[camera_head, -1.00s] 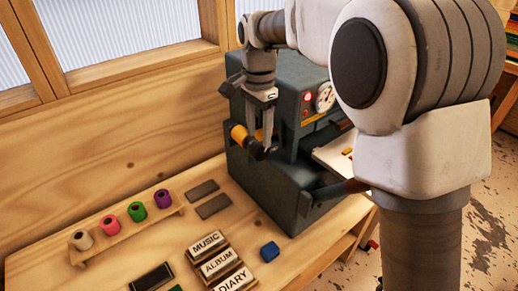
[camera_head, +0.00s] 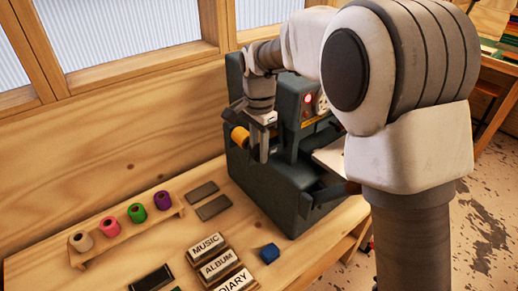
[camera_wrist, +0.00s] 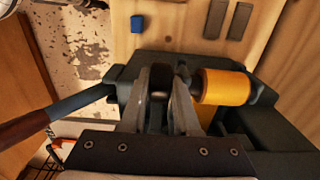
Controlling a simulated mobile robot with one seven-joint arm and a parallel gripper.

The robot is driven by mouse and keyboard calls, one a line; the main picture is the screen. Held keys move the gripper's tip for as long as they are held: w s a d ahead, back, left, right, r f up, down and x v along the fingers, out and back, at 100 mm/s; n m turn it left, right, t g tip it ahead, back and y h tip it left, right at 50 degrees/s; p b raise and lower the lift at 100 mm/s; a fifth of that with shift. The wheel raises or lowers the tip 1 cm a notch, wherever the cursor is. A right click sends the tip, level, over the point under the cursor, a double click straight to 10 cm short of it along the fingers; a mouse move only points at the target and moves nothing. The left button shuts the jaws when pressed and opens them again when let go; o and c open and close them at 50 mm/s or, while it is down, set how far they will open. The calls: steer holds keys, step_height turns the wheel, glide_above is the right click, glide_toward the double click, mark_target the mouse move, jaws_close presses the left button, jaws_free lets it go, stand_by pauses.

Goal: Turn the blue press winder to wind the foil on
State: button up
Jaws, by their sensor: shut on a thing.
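The dark blue-grey press (camera_head: 262,190) stands on the bench. A gold foil roll (camera_head: 240,138) is mounted on its side; the roll also shows in the wrist view (camera_wrist: 226,87). My gripper (camera_head: 263,152) is at the press beside the roll. In the wrist view my gripper (camera_wrist: 160,88) has its two fingers on either side of a dark winder part (camera_wrist: 160,76), and is shut on it. The winder is mostly hidden by the fingers, and its turn angle cannot be told.
A wooden rack (camera_head: 125,237) holds several coloured rolls at the left. Two grey bars (camera_head: 214,207) lie near the press. Label blocks (camera_head: 217,265) and a small blue block (camera_head: 270,253) lie in front. A lever (camera_wrist: 80,103) sticks out from the press.

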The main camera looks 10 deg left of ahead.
jaws_close()
steer(key=shift+r+p, duration=0.15)
steer(key=shift+p, duration=0.2)
steer(key=shift+w+d+r+g+y+p, duration=0.15)
steer(key=shift+g+y+p, duration=0.5)
steer(key=shift+p, duration=0.5)
steer(key=shift+g+y+p, duration=0.45)
steer(key=shift+g+p, duration=0.2)
steer(key=shift+p, duration=0.2)
steer(key=shift+f+g+y+p, duration=0.3)
steer(key=shift+g+y+p, duration=0.1)
steer(key=shift+p, duration=0.05)
steer(key=o, duration=0.9)
jaws_free()
